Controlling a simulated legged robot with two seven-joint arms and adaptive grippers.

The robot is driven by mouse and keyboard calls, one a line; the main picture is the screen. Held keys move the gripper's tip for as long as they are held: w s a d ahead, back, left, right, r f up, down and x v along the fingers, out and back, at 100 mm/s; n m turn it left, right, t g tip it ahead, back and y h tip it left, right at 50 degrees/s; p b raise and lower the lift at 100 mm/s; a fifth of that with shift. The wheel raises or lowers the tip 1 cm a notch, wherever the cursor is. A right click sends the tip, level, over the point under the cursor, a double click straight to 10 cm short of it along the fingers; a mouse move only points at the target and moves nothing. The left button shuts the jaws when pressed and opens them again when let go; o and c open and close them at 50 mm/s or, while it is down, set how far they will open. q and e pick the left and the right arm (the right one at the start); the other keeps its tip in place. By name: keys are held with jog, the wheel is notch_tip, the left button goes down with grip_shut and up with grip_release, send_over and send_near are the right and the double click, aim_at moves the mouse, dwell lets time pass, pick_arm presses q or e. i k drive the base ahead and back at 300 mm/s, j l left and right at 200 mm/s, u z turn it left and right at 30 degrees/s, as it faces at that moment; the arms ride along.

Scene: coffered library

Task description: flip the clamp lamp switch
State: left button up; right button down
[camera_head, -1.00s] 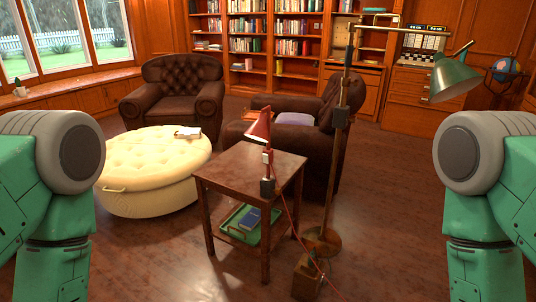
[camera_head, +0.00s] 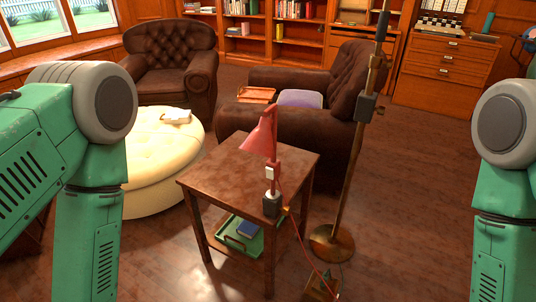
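The red clamp lamp (camera_head: 262,138) is fixed at the near right edge of the small wooden side table (camera_head: 228,175). Its shade tilts toward the left. A small white switch block (camera_head: 270,173) sits on its post, above the dark clamp (camera_head: 271,206). A red cord runs from the clamp down to the floor. My left and right arms show at the two sides of the view, both apart from the table. Neither gripper is in view.
A brass floor lamp pole (camera_head: 354,155) on a round base (camera_head: 332,243) stands just right of the table. A cream ottoman (camera_head: 160,150) is at left. A leather armchair (camera_head: 300,125) stands behind the table. A green tray (camera_head: 243,240) lies on the lower shelf. Floor at right is clear.

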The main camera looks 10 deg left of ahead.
aim_at(270, 174)
jog(key=i+j, duration=0.1)
jog(key=j, duration=0.2)
jog(key=i+j+z, duration=0.1)
jog(key=j, duration=0.7)
jog(key=k+j+z, duration=0.15)
jog(key=j, duration=0.35)
jog(key=i, duration=0.05)
